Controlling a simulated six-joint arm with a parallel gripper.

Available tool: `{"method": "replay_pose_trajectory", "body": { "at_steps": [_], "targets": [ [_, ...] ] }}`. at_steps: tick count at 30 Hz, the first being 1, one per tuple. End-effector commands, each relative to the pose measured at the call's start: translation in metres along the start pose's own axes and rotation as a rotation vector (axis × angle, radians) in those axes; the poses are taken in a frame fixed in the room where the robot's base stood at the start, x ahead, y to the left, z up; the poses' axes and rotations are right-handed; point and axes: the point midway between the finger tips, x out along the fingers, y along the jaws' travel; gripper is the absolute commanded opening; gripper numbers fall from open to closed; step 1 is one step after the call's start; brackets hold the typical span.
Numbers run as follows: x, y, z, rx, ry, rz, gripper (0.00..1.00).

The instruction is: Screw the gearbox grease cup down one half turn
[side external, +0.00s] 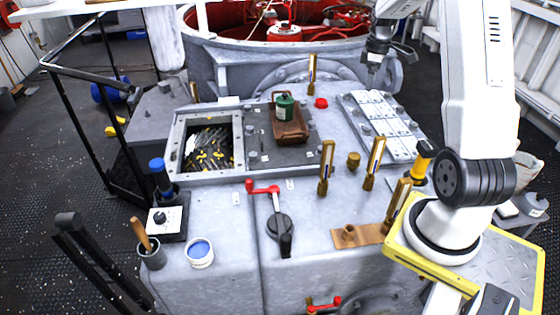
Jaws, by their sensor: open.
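A small round brass cup (353,160) stands upright on the grey housing, between two brass-framed gauges; it looks like the grease cup. A second, smaller brass fitting (348,232) sits on a flat copper-brown plate (372,235) nearer the front, so I cannot be fully sure which is meant. My gripper (374,66) is at the upper right, above the far end of the bolted silver plate. It is open, with nothing seen between its fingers. It is well behind the brass cup and apart from it.
Upright brass gauges (327,167) and (375,162) stand close on both sides of the cup. A red-handled lever (272,205) is at front left. An open compartment (179,150) and brown tray (291,138) lie farther left.

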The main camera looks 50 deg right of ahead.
Motion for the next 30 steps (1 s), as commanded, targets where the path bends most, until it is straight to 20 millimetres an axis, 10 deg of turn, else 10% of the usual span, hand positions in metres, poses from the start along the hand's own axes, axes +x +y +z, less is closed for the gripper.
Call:
{"method": "replay_pose_trajectory", "body": {
  "at_steps": [21,30],
  "targets": [
    [0.182,-0.004,-0.002,0.001,-0.002,-0.005,0.99],
    [0.212,-0.003,-0.002,0.001,0.000,0.000,0.99]
  ]
}}
